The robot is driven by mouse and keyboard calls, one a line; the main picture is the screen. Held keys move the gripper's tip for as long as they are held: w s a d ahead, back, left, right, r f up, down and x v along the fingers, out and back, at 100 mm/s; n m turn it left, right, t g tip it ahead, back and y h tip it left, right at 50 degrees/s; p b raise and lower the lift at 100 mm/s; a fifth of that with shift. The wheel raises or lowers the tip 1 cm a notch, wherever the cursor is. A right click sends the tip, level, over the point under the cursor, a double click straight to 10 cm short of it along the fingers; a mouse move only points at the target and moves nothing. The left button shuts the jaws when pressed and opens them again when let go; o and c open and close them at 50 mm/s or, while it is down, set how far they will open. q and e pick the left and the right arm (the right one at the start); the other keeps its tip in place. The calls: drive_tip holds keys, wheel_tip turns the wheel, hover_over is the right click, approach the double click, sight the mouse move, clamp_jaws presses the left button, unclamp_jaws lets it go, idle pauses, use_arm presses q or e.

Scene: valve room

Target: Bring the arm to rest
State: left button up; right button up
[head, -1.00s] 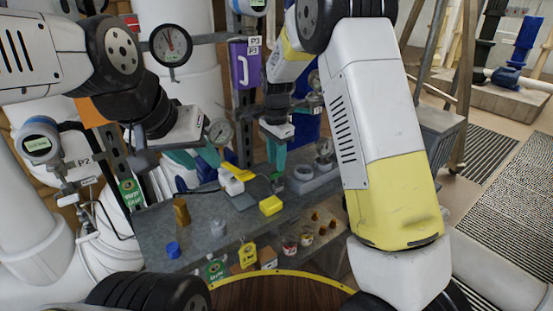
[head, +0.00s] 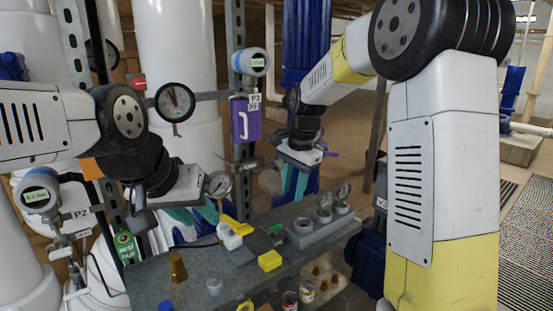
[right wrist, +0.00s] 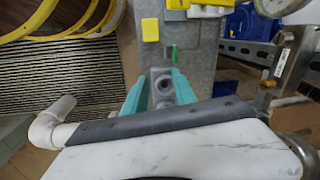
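My left gripper (head: 195,215), with teal fingers, is at the left of the head view, over the back of the grey bench (head: 150,275). Its fingers look apart, with nothing seen between them. My right gripper (head: 293,182) hangs fingers down above the back of the bench, clear of the things on it. In the right wrist view its two teal fingers (right wrist: 160,92) stand apart and empty, and a grey block with holes (right wrist: 160,80) shows between and beyond them. The lower part of my left gripper's surroundings is crowded and partly hidden.
On the bench are a yellow block (head: 270,261), a white-and-yellow item (head: 232,233), a small green piece (head: 277,229), a brass part (head: 177,267) and a grey fixture (head: 320,226) carrying gauges. A purple container (head: 243,118) and a dial gauge (head: 174,102) are behind. Pipes stand at left.

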drive_tip(key=s+d+r+n+t, duration=0.2)
drive_tip(key=s+d+r+n, duration=0.1)
drive_tip(key=s, duration=0.8)
drive_tip(key=s+d+r+n+t+y, duration=0.1)
drive_tip(key=s+d+r+n+t, duration=0.2)
drive_tip(key=s+d+n, duration=0.3)
drive_tip(key=shift+s+d+r, duration=0.4)
drive_tip(key=shift+s+r, duration=0.05)
drive_tip(key=shift+s, duration=2.4)
